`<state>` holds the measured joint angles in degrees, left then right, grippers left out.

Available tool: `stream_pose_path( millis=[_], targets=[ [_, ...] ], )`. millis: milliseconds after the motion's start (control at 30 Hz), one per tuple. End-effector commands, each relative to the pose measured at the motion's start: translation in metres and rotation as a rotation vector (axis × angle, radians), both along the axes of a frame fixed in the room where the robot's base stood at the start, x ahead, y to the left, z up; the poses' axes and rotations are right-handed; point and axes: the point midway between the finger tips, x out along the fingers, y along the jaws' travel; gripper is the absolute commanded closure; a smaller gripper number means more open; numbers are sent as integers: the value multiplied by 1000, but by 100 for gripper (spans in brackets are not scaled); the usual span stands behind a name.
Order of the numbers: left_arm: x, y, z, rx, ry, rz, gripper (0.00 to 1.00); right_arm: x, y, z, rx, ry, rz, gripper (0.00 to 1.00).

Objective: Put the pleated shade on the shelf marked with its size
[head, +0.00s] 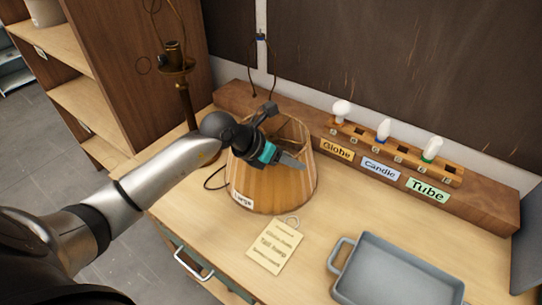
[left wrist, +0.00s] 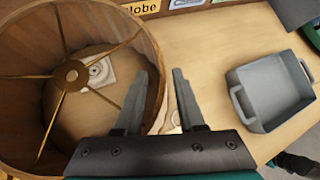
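The pleated shade (head: 270,185) is a wide tan, tapered shade standing on the workbench, narrow end up, with a tag reading "Large" (head: 242,199). In the left wrist view I look into the open top of the shade (left wrist: 25,115), with its wire spokes and central ring. My left gripper (head: 298,164) is at the shade's upper right rim. Its fingers (left wrist: 168,90) are apart, with the rim beside or between them; contact is unclear. The wooden shelf unit (head: 75,45) stands at the left; no size marks are readable on it.
A grey handled tray (head: 395,272) sits at the front right of the bench. A paper note (head: 275,246) lies before the shade. A bulb rack (head: 395,150) lines the back. A brass lamp stem (head: 186,105) stands behind my left arm. A pale object (head: 46,12) sits on an upper shelf.

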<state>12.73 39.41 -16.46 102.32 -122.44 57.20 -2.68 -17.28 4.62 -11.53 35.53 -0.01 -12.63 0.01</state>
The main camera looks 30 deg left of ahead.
Motion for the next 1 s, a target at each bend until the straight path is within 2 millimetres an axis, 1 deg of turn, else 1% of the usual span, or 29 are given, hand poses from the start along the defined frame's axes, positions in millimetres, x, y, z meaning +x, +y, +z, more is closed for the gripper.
stream_pose_path(
  millis=[100,200,467,800,1000],
  targets=[
    [8,-7,-10,-3,1,0,61,0,0,0,-1,0,-1,22],
    [12,-9,-14,0,-1,0,61,0,-1,0,-1,0,-1,22],
    [12,-10,-15,0,0,0,61,1,-1,0,-1,-1,-2,22],
    [12,-10,-15,0,0,0,100,1,-1,0,-1,-1,-2,22],
    [12,-10,-15,0,1,-1,100,1,-1,0,0,-2,-2,22]
  ],
)
